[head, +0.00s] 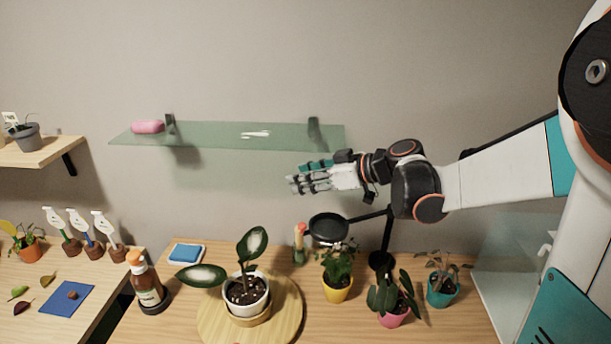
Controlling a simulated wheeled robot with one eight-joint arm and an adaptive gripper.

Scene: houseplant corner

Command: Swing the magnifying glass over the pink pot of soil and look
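The magnifying glass (328,229) is a round, dark-rimmed lens on a jointed black arm. Its stand (381,262) is on the table behind the pots. The lens hangs above and slightly left of the leafy plant in the yellow pot (338,292). The pink pot (393,318) stands to the right and nearer, out from under the lens. Dark leaves rise from it and hide most of its soil. My gripper (293,183) points left, above the lens in the picture and in front of the glass shelf. It appears empty; its finger gap is unclear.
A teal pot (442,291) stands right of the pink pot. A white potted plant (247,302) sits on a round wooden board (285,315). A brown bottle (147,285) is at left. The glass shelf (215,136) spans the wall behind my gripper.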

